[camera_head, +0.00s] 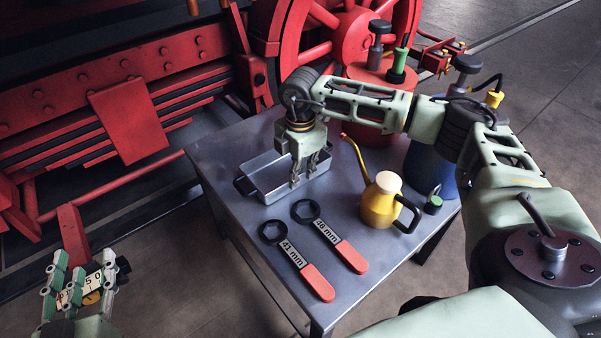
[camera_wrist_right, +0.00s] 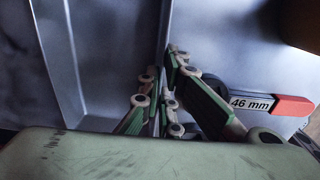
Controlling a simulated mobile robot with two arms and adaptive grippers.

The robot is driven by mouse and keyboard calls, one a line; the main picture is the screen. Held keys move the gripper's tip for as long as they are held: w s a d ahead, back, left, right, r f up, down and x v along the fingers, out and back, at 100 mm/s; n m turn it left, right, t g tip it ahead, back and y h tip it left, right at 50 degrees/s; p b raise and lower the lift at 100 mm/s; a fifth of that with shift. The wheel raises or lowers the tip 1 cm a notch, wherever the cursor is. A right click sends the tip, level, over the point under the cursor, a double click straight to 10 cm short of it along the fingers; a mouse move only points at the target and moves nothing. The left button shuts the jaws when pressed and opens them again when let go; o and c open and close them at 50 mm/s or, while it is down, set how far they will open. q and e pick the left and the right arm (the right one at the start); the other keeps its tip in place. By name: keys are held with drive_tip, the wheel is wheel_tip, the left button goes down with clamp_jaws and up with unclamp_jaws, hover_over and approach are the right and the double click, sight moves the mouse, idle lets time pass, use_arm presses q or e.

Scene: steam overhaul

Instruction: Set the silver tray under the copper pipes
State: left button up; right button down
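The silver tray (camera_head: 262,168) is a shallow rectangular pan with dark end handles, lying on the grey table's far left part. My right gripper (camera_head: 305,178) points down at its right-hand wall. In the right wrist view, the fingers (camera_wrist_right: 163,90) lie around the tray's wall (camera_wrist_right: 95,60); whether they grip it is unclear. My left gripper (camera_head: 82,285) is low at the left, away from the table, with spread fingers. A pale plate with digits (camera_head: 94,280) shows among them; I cannot tell whether it is held. I cannot make out copper pipes.
Red locomotive parts (camera_head: 130,118) and a red wheel (camera_head: 345,38) stand behind. Floor is clear at front left.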

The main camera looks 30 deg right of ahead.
sight(263, 180)
drive_tip(key=shift+a, duration=0.1)
drive_tip(key=shift+w+a+f, duration=0.1)
drive_tip(key=shift+w+a, duration=0.9)
drive_tip(key=shift+w, duration=0.05)
drive_tip(key=shift+w+a, duration=1)
drive_tip(key=shift+w, duration=0.05)
drive_tip(key=shift+w+a, duration=0.7)
use_arm(q)
drive_tip(key=shift+w+d+r+t+h+b, duration=0.15)
drive_tip(key=shift+r+t, duration=0.15)
drive_tip(key=shift+r, duration=0.4)
drive_tip(key=shift+r+t+h+b, duration=0.15)
drive_tip(key=shift+r+t, duration=0.15)
drive_tip(key=shift+r, duration=0.35)
use_arm(e)
drive_tip(key=shift+w+a, duration=0.8)
drive_tip(key=shift+w, duration=0.05)
use_arm(q)
drive_tip(key=shift+f, duration=0.2)
drive_tip(key=shift+s+a+f+g+y+p, duration=0.15)
drive_tip(key=shift+f+g, duration=0.15)
drive_tip(key=shift+f, duration=0.25)
drive_tip(key=shift+a+f+g+y+p, duration=0.1)
drive_tip(key=shift+f+g, duration=0.2)
drive_tip(key=shift+f, duration=0.25)
drive_tip(key=shift+s+a+f+g+y+p, duration=0.15)
drive_tip(key=shift+f+g, duration=0.15)
drive_tip(key=shift+f, duration=0.25)
use_arm(e)
drive_tip(key=shift+d, duration=0.1)
